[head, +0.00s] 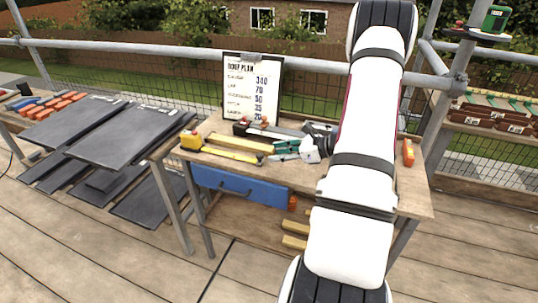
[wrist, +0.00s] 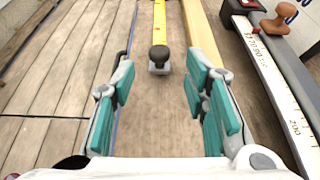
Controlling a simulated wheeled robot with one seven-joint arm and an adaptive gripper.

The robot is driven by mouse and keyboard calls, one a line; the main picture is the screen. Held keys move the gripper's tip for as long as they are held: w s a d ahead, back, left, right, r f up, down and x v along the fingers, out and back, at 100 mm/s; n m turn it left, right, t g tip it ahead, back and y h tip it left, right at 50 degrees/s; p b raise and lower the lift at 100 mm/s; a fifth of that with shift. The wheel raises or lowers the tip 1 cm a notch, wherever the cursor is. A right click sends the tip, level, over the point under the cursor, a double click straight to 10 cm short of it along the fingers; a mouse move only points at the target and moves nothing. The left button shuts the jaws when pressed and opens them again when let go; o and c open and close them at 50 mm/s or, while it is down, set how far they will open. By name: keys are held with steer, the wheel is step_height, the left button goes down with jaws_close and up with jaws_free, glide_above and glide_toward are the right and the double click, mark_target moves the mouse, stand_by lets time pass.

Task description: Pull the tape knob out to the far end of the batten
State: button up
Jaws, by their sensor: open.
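In the head view a yellow tape measure (head: 190,141) sits at the bench's left end, its yellow tape (head: 232,154) drawn partly out to the right. In the wrist view the dark tape knob (wrist: 159,54) stands upright on a small metal end piece. The pale batten (wrist: 203,32) lies alongside, right of the tape; its far end is not clear. My gripper (wrist: 162,100) is open, with teal pads either side of the knob's line. The knob is just beyond the fingertips and not gripped. In the head view my gripper (head: 288,150) is low over the bench.
A marked rule tool (wrist: 265,70) with a wooden knob lies right of the batten. A roof plan clipboard (head: 252,88) stands at the bench's back. An orange object (head: 408,153) lies on the right end. Slates (head: 115,135) lie left.

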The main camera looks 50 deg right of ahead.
steer(key=v, duration=0.7)
stand_by(0.4)
steer(key=w+a+r+n+g+y+p, duration=0.1)
steer(key=a+r+n+g, duration=0.2)
steer(key=a+r+n, duration=0.45)
steer(key=a+r+n+g+y+p, duration=0.1)
steer(key=a+r+n+g, duration=0.25)
steer(key=a, duration=0.65)
steer(key=w+a+r+n+g+y+p, duration=0.1)
steer(key=a+r+n+g, duration=0.1)
steer(key=a+r+n, duration=0.5)
steer(key=s+a+r+n+h+p, duration=0.2)
steer(key=s+a+r+n+h, duration=0.1)
steer(key=s+a+n, duration=0.4)
steer(key=s+a+r+n+h+p, duration=0.2)
steer(key=s+a+r+n+h, duration=0.2)
steer(key=s, duration=0.6)
steer(key=a+r+n, duration=0.2)
steer(key=a+n, duration=0.1)
steer(key=a, duration=0.1)
steer(key=shift+s+r+h, duration=0.25)
steer(key=shift+r+h, duration=0.05)
